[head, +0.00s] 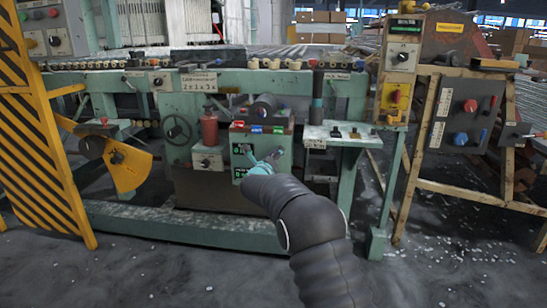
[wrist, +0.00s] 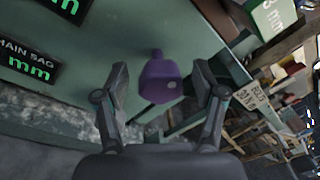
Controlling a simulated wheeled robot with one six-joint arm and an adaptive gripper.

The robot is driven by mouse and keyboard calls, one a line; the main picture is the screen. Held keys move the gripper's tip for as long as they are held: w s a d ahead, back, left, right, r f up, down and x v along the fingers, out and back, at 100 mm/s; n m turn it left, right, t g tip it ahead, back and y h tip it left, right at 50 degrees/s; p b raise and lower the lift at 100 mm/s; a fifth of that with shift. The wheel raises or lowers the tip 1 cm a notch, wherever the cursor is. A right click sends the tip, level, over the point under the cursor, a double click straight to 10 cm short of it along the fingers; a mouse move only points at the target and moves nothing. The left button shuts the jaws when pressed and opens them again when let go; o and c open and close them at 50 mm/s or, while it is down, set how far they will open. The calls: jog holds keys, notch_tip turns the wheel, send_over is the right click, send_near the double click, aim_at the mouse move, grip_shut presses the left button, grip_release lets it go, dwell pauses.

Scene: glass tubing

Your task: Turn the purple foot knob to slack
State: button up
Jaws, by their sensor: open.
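The purple foot knob (wrist: 160,80) shows in the middle of the wrist view, on the green machine face, with a pale spot on its side. My gripper (wrist: 161,72) is open, with one finger on each side of the knob and visible gaps between. In the head view my gripper (head: 266,165) is at the front of the green machine box (head: 275,135), and my arm comes in from the lower right. The knob is hidden behind my arm in the head view. Dark displays with green text (wrist: 28,68), one reading "CHAIN SAG" and "mm", are at the left of the wrist view.
A red bottle (head: 209,130) and a small box with a knob (head: 207,160) stand left of the green box. A handwheel (head: 177,130) is further left. A small side table (head: 345,135) is to the right. Open floor (head: 180,275) lies in front, with scattered white bits at right.

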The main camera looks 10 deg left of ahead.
jog(key=c, duration=1.2)
jog(key=shift+o, duration=0.2)
